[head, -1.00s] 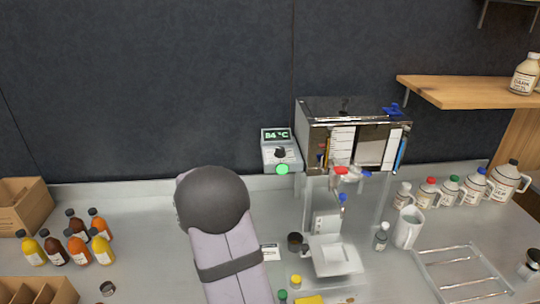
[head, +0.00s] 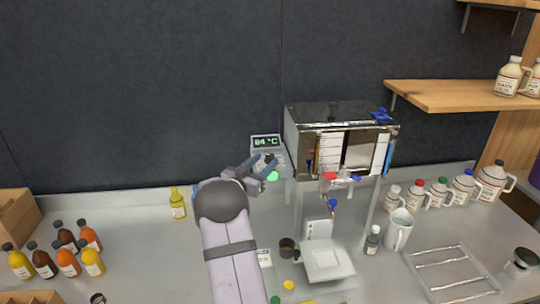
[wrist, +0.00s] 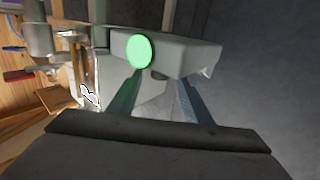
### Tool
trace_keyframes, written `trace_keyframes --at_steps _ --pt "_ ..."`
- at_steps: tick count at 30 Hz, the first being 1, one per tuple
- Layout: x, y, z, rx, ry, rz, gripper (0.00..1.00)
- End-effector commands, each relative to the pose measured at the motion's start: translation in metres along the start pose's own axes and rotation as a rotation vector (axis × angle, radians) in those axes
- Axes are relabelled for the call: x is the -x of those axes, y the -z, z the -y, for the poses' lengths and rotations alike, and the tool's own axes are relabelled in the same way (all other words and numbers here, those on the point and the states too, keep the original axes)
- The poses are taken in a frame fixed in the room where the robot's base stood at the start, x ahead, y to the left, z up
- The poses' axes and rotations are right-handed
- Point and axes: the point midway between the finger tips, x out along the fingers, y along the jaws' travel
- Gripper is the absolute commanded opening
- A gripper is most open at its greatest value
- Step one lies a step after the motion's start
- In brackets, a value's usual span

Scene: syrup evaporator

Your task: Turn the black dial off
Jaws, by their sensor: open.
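The grey control box (head: 283,160) hangs on the dark wall, left of the steel evaporator. Its display (head: 266,142) reads 84 °C, and a round green light (head: 272,176) glows on its lower part. The green light also shows in the wrist view (wrist: 140,52). The black dial is mostly covered by my gripper (head: 264,167) in the head view. In the wrist view a small dark part (wrist: 159,75), probably the dial, shows between the fingertips. My gripper (wrist: 158,82) is open with a finger on either side of it. I cannot tell whether the fingers touch it.
The steel evaporator (head: 305,150) stands close on the right, with red and blue taps below. A yellow bottle (head: 178,205) stands near the wall at left.

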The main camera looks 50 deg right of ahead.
Motion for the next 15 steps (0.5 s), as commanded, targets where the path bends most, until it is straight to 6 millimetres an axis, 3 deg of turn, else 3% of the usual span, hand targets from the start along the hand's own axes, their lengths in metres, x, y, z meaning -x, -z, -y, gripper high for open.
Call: trace_keyframes --at_steps 6,15 --pt "-0.028 0.001 -0.001 0.001 -0.002 0.0 0.45" --pt "-0.046 0.0 0.0 0.0 0.0 0.0 0.45"
